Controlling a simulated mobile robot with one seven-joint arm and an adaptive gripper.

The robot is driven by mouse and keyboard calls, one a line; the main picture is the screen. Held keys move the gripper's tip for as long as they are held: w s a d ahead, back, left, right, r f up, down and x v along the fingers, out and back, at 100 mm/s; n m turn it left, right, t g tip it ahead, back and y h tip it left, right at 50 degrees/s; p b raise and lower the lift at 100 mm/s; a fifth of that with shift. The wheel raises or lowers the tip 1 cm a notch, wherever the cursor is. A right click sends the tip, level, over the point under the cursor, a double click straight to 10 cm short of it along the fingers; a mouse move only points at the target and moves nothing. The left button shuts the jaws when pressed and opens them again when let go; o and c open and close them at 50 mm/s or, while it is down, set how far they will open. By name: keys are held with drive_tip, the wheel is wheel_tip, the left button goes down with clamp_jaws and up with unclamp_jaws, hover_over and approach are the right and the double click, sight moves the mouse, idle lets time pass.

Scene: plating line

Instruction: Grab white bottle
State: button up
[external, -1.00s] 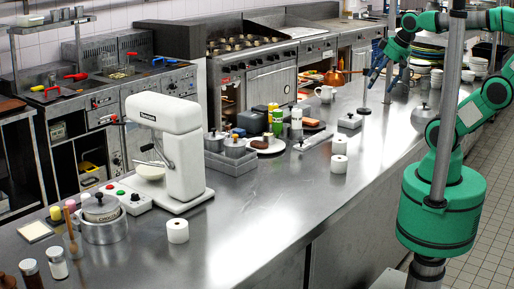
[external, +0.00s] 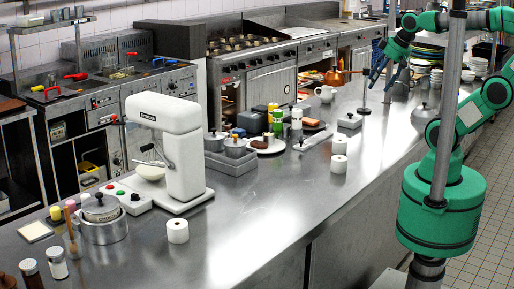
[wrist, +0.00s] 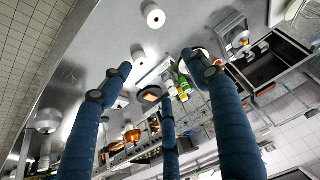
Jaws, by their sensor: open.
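A slim white bottle (external: 296,122) with a dark top stands on the steel counter in the external view, close to a green bottle (external: 278,122). My gripper (external: 388,82) is above the far right part of the counter, well to the right of and apart from the white bottle. Its blue fingers are spread and hold nothing. In the wrist view my gripper (wrist: 155,72) shows three spread fingers with empty space between them. The green bottle (wrist: 184,83) shows beyond them, near a small pale upright shape that I cannot surely tell as the white bottle.
A plate (external: 266,146) with dark food sits in front of the bottles. A grey bin (external: 232,162) stands left of it. White rolls (external: 339,164) and a lidded metal container (external: 350,121) stand to the right. A white mixer (external: 180,150) stands at left.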

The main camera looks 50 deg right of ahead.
drive_tip(key=shift+w, duration=0.1)
drive_tip(key=w+d+r+m+g+p, duration=0.1)
drive_tip(key=w+d+g+p, duration=0.15)
drive_tip(key=w, duration=1.15)
drive_tip(key=w+d+r+m+g+p, duration=0.15)
drive_tip(key=w+d, duration=0.25)
drive_tip(key=w, duration=0.9)
drive_tip(key=w+d+f+m+p, duration=0.1)
drive_tip(key=w+d+f, duration=0.2)
drive_tip(key=w+f, duration=0.3)
drive_tip(key=w+d+f+m+g+p, duration=0.1)
drive_tip(key=w+d+f, duration=0.2)
drive_tip(key=w+f, duration=0.3)
drive_tip(key=w+d+f+m+p, duration=0.1)
drive_tip(key=w+d+f, duration=0.3)
drive_tip(key=w, duration=0.5)
wheel_tip(320, 180, down, 2)
drive_tip(key=shift+f+g, duration=0.2)
drive_tip(key=shift+g, duration=0.1)
drive_tip(key=shift+w+d+f, duration=0.2)
drive_tip(key=shift+f, duration=0.1)
